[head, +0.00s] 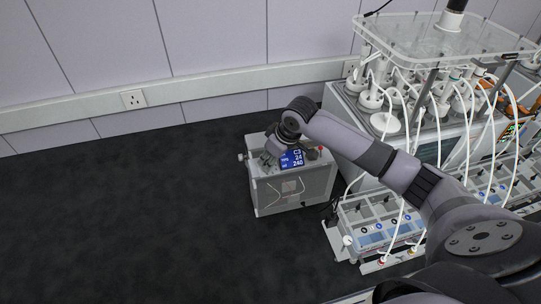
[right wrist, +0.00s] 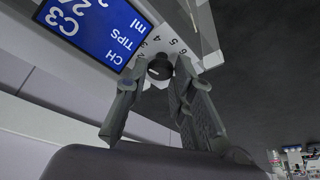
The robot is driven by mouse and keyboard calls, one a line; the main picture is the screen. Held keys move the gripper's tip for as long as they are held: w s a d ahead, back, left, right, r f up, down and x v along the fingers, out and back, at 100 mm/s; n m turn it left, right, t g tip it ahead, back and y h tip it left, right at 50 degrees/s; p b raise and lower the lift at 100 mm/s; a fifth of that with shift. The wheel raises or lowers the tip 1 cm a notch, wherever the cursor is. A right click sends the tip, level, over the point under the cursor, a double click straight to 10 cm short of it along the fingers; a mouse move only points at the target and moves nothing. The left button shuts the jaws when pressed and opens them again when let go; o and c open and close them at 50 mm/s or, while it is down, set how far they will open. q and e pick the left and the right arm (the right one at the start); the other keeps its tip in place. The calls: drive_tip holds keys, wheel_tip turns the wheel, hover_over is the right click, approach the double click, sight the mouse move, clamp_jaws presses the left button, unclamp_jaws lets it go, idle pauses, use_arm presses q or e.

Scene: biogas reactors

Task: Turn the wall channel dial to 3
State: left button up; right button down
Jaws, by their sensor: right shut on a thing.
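A grey box-shaped unit (head: 292,190) stands on the dark surface near the wall. Its blue display (head: 291,159) reads C3 with 24 and 240 below. In the right wrist view the display (right wrist: 92,28) shows C3, CH, TIPS and ml. The black channel dial (right wrist: 160,67) sits beside the display, with a ring of numbers including 3, 4, 5 and 6. My right gripper (head: 272,157) is at the unit's top left. In the right wrist view its fingers (right wrist: 158,77) are either side of the dial, shut on it. The dial's pointer is too small to read surely.
Bench equipment with pale tubes (head: 430,110) and a clear top plate (head: 440,40) stands right of the unit, close to my right arm. A wall socket (head: 133,99) is at the back left. The dark surface left of the unit is clear.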

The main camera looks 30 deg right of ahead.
sight(277, 174)
drive_tip(key=shift+r+m, duration=0.1)
drive_tip(key=shift+m, duration=0.2)
idle(0.4)
drive_tip(key=c, duration=1.4)
unclamp_jaws()
drive_tip(key=shift+a, duration=0.1)
drive_tip(key=shift+o, duration=0.2)
drive_tip(key=shift+h, duration=0.3)
drive_tip(key=v, duration=0.7)
drive_tip(key=shift+s+r, duration=0.2)
drive_tip(key=shift+r, duration=0.2)
drive_tip(key=shift+f, duration=0.1)
